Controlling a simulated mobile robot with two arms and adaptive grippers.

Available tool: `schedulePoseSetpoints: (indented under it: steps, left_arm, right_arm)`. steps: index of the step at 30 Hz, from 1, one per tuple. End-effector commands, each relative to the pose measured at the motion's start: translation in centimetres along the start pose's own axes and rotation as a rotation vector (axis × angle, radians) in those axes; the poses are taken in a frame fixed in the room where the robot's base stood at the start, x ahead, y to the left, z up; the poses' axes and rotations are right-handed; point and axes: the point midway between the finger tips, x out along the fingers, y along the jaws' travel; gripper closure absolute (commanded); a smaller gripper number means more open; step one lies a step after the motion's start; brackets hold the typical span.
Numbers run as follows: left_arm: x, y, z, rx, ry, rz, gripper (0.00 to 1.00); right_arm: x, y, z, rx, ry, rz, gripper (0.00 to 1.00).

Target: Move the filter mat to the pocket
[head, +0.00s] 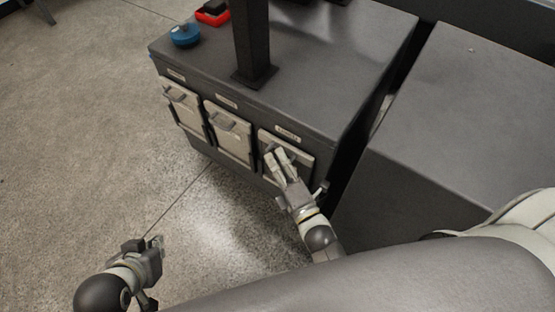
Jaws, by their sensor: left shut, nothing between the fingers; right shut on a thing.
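Three pale beige panels with grip bars sit in a row on the front of a dark grey cabinet: left (183,105), middle (228,132) and right (301,159). The right panel appears to be the filter mat; which recess is the pocket, I cannot tell. My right gripper (275,157) is at the right panel, its fingers shut on its grip bar, hiding much of the panel. My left gripper (158,242) is shut and empty, low over the floor at lower left, well apart from the cabinet.
The dark cabinet top (325,45) carries a black post (252,40), a blue round object (185,35) and a red box (212,14). Small labels sit above the panels. Another grey block (450,120) stands to the right across a narrow gap. Floor at left is clear.

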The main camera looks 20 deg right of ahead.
Motion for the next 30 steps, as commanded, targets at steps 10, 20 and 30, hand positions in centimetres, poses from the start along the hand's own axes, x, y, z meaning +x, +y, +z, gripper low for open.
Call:
schedulePoseSetpoints:
  steps: [10,20,30]
  left_arm:
    - [0.0,0.0,0.0,0.0,0.0,0.0,1.0]
    - [0.0,0.0,0.0,0.0,-0.001,0.0,1.0]
    - [0.0,0.0,0.0,0.0,-0.001,0.0,1.0]
  right_arm:
    - [0.0,0.1,0.0,0.0,0.0,0.002,0.65]
    - [0.0,0.2,0.0,0.0,0.0,-0.001,0.65]
    - [0.5,4.5,0.7,-0.002,0.001,0.004,0.65]
